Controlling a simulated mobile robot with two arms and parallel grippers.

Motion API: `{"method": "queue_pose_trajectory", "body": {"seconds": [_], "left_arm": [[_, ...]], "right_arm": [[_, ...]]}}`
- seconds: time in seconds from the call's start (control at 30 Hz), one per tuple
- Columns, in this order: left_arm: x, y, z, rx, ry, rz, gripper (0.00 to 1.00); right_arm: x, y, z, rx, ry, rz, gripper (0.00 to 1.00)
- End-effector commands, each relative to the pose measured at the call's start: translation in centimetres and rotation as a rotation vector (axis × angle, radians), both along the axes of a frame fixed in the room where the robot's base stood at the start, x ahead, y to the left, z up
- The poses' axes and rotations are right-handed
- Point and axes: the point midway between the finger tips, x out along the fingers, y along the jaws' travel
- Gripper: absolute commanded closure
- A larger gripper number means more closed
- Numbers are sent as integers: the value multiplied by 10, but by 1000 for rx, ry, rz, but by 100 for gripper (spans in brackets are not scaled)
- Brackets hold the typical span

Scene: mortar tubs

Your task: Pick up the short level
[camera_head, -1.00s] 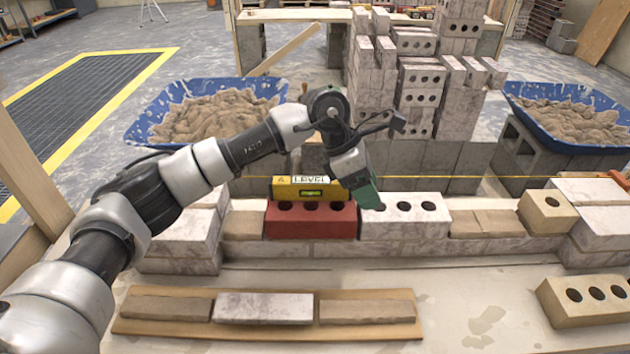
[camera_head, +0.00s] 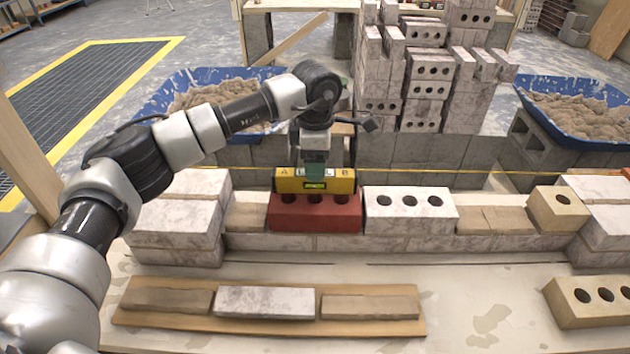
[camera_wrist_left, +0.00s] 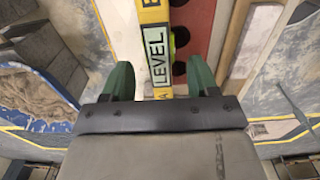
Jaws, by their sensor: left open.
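The short level (camera_head: 341,183) is yellow with a green vial and stands on top of the red brick (camera_head: 317,212) in the wall. It also shows in the left wrist view (camera_wrist_left: 156,52), with its "LEVEL" lettering running between my fingers. My left gripper (camera_head: 314,170) is right above and behind the level in the head view. In the left wrist view its two green fingers (camera_wrist_left: 160,80) are spread apart, one on each side of the level's end. My right gripper is in neither view.
White and tan bricks flank the red brick along the wall. A taut yellow string (camera_head: 430,171) runs just behind it. Blue mortar tubs (camera_head: 590,95) and a tall brick stack (camera_head: 425,75) stand behind. A wooden board (camera_head: 270,330) with bricks lies in front.

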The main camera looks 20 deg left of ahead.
Motion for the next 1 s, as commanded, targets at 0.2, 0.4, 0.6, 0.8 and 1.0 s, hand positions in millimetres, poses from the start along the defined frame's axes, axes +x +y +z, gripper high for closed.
{"method": "queue_pose_trajectory", "body": {"seconds": [0.2,0.4,0.6,0.8,1.0], "left_arm": [[1,2,-33,0,2,1,40],[1,1,-36,0,0,0,40],[1,1,-36,0,1,0,63],[1,1,-36,0,1,0,94],[1,1,-35,-1,0,0,98]], "right_arm": [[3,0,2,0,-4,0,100],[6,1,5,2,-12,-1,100],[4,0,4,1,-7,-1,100],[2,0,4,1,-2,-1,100],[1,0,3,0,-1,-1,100]]}}
